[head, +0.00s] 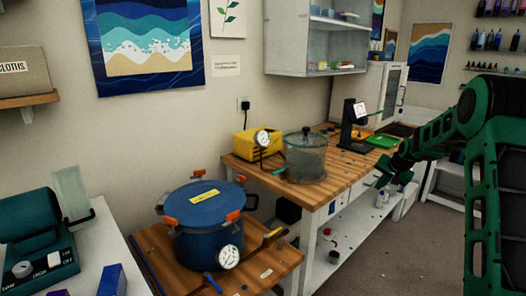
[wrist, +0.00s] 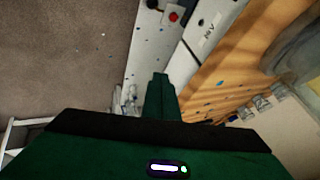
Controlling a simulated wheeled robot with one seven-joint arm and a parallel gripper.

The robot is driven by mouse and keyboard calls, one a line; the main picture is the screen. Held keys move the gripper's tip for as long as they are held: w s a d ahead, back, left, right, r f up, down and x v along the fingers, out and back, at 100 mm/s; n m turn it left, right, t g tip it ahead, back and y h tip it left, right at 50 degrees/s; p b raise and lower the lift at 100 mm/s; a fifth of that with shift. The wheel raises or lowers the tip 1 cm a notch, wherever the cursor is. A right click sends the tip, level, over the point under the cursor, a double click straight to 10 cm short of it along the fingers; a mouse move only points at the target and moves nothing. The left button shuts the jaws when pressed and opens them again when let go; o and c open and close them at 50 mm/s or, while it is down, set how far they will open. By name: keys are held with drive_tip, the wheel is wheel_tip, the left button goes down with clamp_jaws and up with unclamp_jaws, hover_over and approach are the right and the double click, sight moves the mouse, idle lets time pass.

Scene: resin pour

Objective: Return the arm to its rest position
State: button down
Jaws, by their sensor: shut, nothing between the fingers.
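My green arm (head: 440,128) reaches in from the right side of the head view. My gripper (head: 381,183) hangs beside the right edge of the wooden workbench (head: 345,172), a little below its top. In the wrist view the fingers of my gripper (wrist: 160,78) are together with nothing between them. They point at the bench's white side and lower shelf, apart from the wooden top.
A clear chamber (head: 305,158), a yellow pump (head: 257,143) and a dark stand (head: 352,125) are on the bench. A blue pressure pot (head: 203,225) stands on a lower wooden table. Grey floor (head: 400,250) is open right of the bench.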

drive_tip(key=s+a+r+g, duration=0.1)
drive_tip(key=s+a+r, duration=0.15)
drive_tip(key=s, duration=0.75)
drive_tip(key=s+a+r+n+g+h, duration=0.15)
drive_tip(key=s+r, duration=0.25)
drive_tip(key=s, duration=0.6)
drive_tip(key=s+a+r+g, duration=0.1)
drive_tip(key=s+r, duration=0.2)
drive_tip(key=s, duration=0.7)
drive_tip(key=s+a+g, duration=0.1)
drive_tip(key=s+a, duration=0.2)
drive_tip(key=s, duration=0.6)
drive_tip(key=s+a+f+g+y, duration=0.1)
drive_tip(key=s+a, duration=0.1)
drive_tip(key=s, duration=0.7)
drive_tip(key=s+a+f+g+y, duration=0.1)
drive_tip(key=s+a, duration=0.2)
drive_tip(key=s, duration=0.7)
drive_tip(key=shift+a+n, duration=0.35)
drive_tip(key=shift+n, duration=0.1)
